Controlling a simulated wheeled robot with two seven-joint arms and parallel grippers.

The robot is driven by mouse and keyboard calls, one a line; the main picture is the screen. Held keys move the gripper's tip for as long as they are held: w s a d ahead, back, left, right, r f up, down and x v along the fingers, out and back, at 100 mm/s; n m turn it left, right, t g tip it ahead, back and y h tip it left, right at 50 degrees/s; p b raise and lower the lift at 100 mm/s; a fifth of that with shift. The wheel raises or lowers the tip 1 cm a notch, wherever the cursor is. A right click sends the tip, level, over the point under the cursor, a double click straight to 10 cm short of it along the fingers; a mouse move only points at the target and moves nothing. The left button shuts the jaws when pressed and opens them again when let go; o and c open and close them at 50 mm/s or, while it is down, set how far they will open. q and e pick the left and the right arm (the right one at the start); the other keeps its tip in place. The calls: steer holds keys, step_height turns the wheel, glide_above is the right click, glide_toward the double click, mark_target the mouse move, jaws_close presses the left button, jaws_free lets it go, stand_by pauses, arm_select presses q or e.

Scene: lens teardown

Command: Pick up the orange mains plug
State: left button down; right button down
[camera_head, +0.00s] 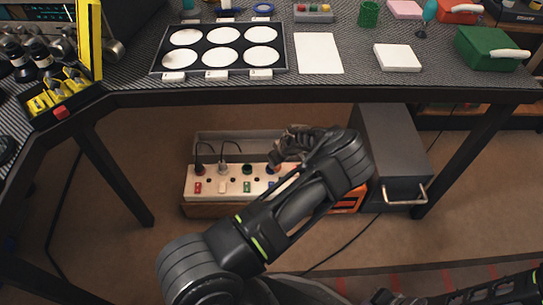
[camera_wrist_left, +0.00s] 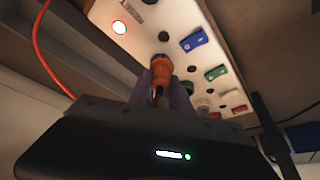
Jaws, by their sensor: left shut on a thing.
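The orange mains plug (camera_wrist_left: 160,70) is between the fingers of my left gripper (camera_wrist_left: 161,92) in the left wrist view, and the gripper is shut on it. The plug lies close to the cream socket strip (camera_wrist_left: 148,22); I cannot tell whether its pins are in a socket. In the head view my left gripper (camera_head: 284,158) is at the right part of the socket strip (camera_head: 233,181) under the bench and hides the plug. An orange cable (camera_wrist_left: 38,45) shows at the left of the wrist view. Part of my right arm shows at the lower right; its jaws are unclear.
A grey drawer cabinet (camera_head: 393,150) and an orange item (camera_head: 347,201) stand to the right. The bench edge (camera_head: 300,97) is above, and a bench leg (camera_head: 117,180) is left.

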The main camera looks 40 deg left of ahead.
arm_select(q)
steer(key=s+d+p, duration=0.2)
steer(key=s+d, duration=0.2)
steer(key=d, duration=1)
steer(key=shift+r, duration=0.1)
